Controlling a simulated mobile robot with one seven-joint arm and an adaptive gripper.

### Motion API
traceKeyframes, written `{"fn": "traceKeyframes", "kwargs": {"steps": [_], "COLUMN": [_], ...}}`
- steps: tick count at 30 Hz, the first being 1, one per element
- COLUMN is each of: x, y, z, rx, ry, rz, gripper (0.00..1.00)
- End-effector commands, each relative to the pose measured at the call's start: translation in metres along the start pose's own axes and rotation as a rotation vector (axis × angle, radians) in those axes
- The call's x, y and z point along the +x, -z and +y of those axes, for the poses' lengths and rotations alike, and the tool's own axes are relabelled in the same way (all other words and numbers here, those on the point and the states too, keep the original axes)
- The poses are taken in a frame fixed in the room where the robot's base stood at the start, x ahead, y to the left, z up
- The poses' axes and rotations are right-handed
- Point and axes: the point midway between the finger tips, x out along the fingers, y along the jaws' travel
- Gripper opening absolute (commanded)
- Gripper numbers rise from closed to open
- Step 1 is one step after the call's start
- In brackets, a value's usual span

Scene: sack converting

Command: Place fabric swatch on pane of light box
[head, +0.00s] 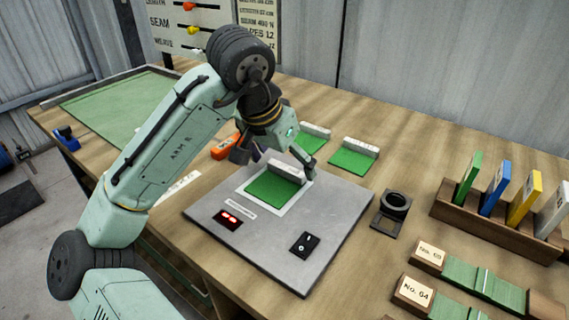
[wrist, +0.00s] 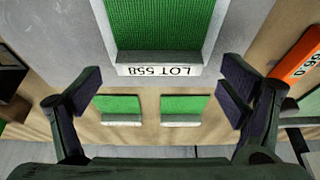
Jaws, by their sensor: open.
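The light box (head: 270,240) is a flat grey panel on the bench with a pale pane (head: 288,203) near its far side. A green fabric swatch (head: 268,187) with a white label bar lies on the pane, with a pale margin showing around it. In the wrist view the swatch (wrist: 160,25) is at the top and its bar reads LOT 558. My gripper (head: 281,165) is open at the swatch's bar end. In the wrist view its fingers (wrist: 159,74) stand apart on either side of the bar, not touching it.
Two more green swatches with white bars, one left (head: 314,136) and one right (head: 353,158), lie behind the light box. An orange tool (head: 225,148) is left of them. A black loupe (head: 393,207) and a wooden rack (head: 495,225) stand to the right.

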Motion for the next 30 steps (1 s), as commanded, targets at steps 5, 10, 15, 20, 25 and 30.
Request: {"fn": "traceKeyframes", "kwargs": {"steps": [5, 10, 15, 20, 25, 30], "x": [-0.037, -0.075, -0.099, -0.109, -0.11, -0.112], "y": [0.001, 0.0, 0.0, 0.0, 0.0, 0.016], "z": [0.0, -0.001, -0.001, 0.0, 0.0, -0.001], "rx": [0.001, -0.001, 0.0, 0.0, 0.001, 0.002], "ry": [0.003, 0.004, 0.001, -0.001, -0.001, 0.001], "rz": [0.001, 0.0, -0.001, -0.001, -0.001, 0.108], "gripper": [0.9, 0.9, 0.9, 0.9, 0.9, 0.9]}}
